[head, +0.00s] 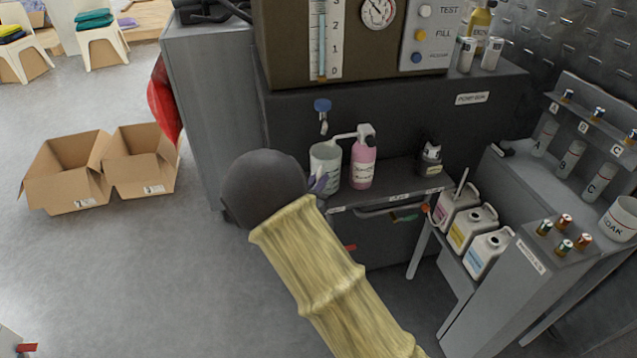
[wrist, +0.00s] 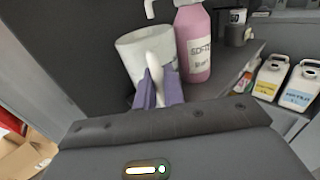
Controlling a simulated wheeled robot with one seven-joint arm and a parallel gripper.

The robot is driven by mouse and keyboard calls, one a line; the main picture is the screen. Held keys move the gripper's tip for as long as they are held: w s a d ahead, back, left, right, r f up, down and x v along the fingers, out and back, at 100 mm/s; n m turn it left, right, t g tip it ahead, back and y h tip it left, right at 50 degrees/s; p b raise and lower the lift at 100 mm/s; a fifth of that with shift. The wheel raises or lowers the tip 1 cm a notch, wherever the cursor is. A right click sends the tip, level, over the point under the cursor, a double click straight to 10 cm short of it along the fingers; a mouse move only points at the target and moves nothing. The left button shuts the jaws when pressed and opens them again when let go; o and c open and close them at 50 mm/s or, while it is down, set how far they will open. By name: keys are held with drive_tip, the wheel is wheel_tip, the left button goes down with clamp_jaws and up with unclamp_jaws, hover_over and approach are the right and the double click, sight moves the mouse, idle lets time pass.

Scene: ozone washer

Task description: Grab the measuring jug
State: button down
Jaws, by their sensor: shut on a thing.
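The measuring jug (head: 324,160) is a white, open-topped vessel with faint markings, upright at the left end of a dark shelf, below a small tap. In the wrist view the jug (wrist: 142,52) stands straight ahead, with its pale handle toward me. My gripper (head: 324,184) has purple fingers, partly hidden by my dark wrist in the head view. In the wrist view my gripper (wrist: 158,84) is shut on the jug's handle, one finger on each side. I cannot tell whether the jug's base touches the shelf.
A pink pump bottle (head: 362,163) stands close to the jug's right, its spout reaching toward the jug. The blue-handled tap (head: 322,107) hangs above. A small dark container (head: 428,158) is farther right. Cardboard boxes (head: 140,160) lie on the floor at left; open floor lies before them.

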drive_tip(key=v, duration=1.8)
drive_tip(key=shift+r+p, duration=0.25)
drive_tip(key=shift+p, duration=0.1)
idle(0.6)
